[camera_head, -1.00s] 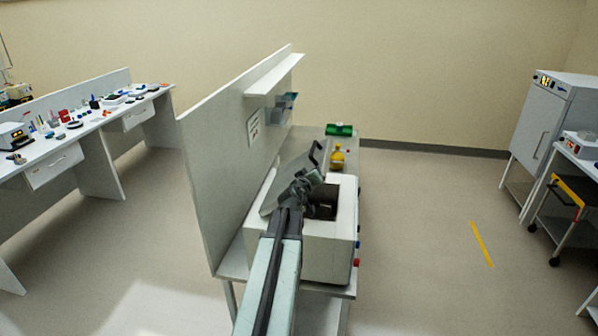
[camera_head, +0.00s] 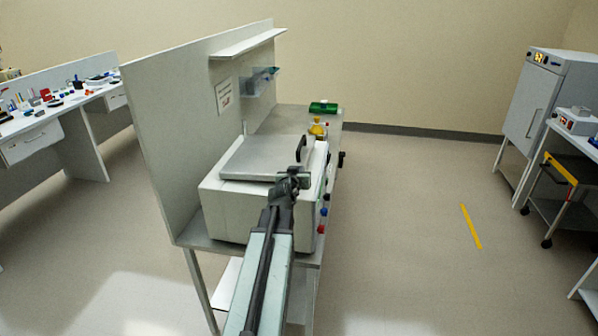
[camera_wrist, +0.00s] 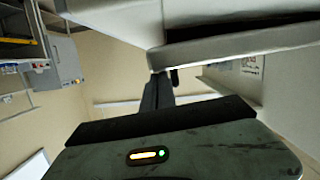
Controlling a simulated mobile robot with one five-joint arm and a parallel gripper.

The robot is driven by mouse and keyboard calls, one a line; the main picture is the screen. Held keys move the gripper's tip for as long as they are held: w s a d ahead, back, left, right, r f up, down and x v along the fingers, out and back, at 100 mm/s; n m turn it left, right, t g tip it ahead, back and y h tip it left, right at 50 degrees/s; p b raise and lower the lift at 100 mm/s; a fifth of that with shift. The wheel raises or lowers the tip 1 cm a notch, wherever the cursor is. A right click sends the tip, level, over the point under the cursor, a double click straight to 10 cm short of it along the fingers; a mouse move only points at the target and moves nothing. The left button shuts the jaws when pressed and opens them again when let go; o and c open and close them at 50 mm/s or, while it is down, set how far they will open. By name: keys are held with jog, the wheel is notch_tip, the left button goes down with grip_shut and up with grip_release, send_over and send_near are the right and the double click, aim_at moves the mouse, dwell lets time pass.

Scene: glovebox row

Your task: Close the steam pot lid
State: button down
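The steam pot (camera_head: 240,208) is a white box on the bench, with colored knobs on its right side. The fingers are too small and dark in the head view to tell open from shut. In the wrist view, a pale edge and dark band fill the top.
A tall panel (camera_head: 160,150) with a shelf (camera_head: 248,44) stands left of the pot. A yellow item (camera_head: 317,129) and a green item (camera_head: 323,107) sit behind it on the bench. Open floor (camera_head: 400,220) lies to the right.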

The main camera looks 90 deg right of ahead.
jog(key=f+b, duration=0.1)
jog(key=f, duration=0.1)
jog(key=shift+s+f+b, duration=0.3)
jog(key=shift+f+b, duration=0.05)
jog(key=shift+s+a+f, duration=0.1)
jog(key=shift+a+f, duration=0.05)
jog(key=shift+a, duration=0.05)
